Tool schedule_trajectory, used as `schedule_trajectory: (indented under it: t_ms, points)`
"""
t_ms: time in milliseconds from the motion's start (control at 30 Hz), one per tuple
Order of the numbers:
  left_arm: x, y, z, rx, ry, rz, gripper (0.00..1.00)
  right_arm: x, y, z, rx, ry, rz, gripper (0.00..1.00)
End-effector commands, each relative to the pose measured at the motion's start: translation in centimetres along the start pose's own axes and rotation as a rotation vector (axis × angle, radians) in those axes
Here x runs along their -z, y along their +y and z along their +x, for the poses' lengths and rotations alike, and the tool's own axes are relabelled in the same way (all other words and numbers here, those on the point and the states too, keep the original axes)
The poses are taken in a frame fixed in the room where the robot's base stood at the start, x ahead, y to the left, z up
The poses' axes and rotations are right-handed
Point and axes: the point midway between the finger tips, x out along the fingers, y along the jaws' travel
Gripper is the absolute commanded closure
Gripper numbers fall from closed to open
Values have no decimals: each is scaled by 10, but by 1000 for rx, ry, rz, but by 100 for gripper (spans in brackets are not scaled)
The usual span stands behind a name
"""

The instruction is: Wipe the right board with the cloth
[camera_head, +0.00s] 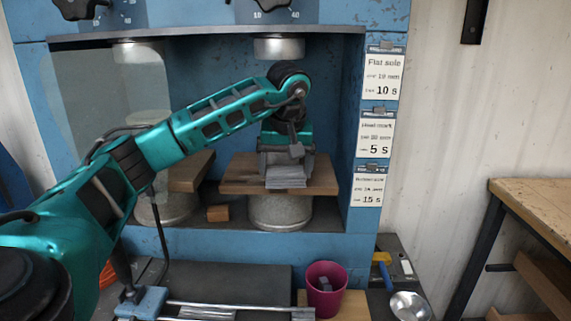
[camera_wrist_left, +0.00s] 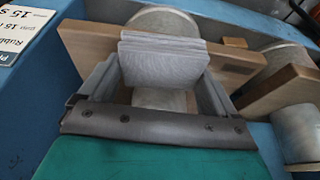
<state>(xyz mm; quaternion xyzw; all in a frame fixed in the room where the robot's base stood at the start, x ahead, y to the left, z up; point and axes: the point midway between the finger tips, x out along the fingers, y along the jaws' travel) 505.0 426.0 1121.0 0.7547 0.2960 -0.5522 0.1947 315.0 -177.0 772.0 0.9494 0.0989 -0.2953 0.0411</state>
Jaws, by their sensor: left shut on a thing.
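The right board (camera_head: 235,177) is a wooden slab on a grey round pedestal (camera_head: 280,211) inside the blue press. It also shows in the wrist view (camera_wrist_left: 85,47). My left gripper (camera_head: 286,163) is over this board, shut on the folded grey cloth (camera_head: 286,177). In the wrist view the cloth (camera_wrist_left: 162,65) sits between the two fingers and lies over the board; whether it touches the wood is hard to tell. The cloth and gripper hide the board's middle. My right gripper is not in view.
The left board (camera_head: 189,170) is partly hidden behind my left arm. Press heads (camera_head: 279,47) hang above. A small wooden block (camera_head: 218,213) lies between the pedestals. A magenta cup (camera_head: 326,289) stands in front, with a metal bowl (camera_head: 410,306) to its right.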

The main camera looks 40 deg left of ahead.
Motion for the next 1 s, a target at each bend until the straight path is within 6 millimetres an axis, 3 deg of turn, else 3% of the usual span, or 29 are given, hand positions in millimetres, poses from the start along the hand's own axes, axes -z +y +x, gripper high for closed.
schedule_trajectory:
  t_ms: [267, 700, 1000]
  points:
    - [-1, 0, 4, 1, 0, 0, 58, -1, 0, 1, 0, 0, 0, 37]
    - [32, 1, 14, 0, 0, -1, 58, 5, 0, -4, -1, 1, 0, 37]
    - [38, -4, 17, 2, 1, -1, 58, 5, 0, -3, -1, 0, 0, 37]
